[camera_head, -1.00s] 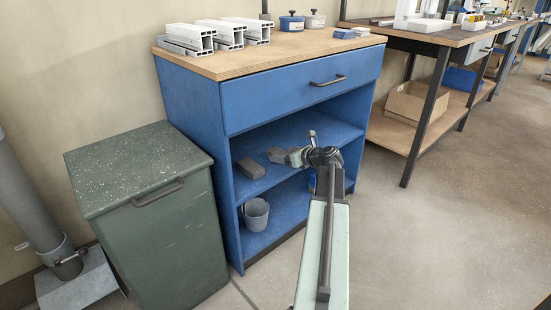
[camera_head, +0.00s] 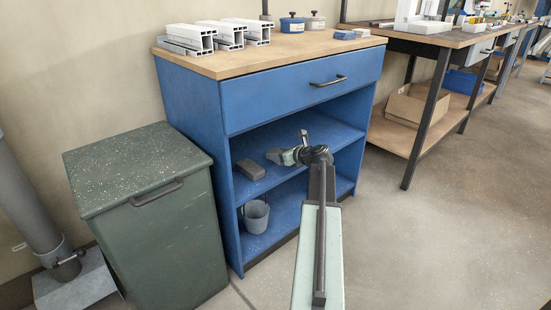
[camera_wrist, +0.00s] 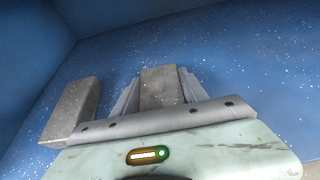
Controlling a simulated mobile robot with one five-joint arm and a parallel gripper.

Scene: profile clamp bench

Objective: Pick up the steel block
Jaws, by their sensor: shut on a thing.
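My gripper (camera_head: 279,156) reaches into the upper open bay of the blue cabinet, just above the middle shelf. In the wrist view its two fingers lie along both sides of a grey steel block (camera_wrist: 160,88) and are shut on it. In the head view my gripper mostly covers this block. I cannot tell whether it still touches the shelf. A second, similar grey block (camera_head: 250,169) lies on the shelf to the left of my gripper. It also shows in the wrist view (camera_wrist: 72,108), left of the left finger and apart from the held block.
The blue cabinet (camera_head: 188,100) has side walls and a drawer above the bay. A grey bucket (camera_head: 256,215) stands on the lower shelf. A green bin (camera_head: 160,235) stands close to the left. The floor on the right is clear.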

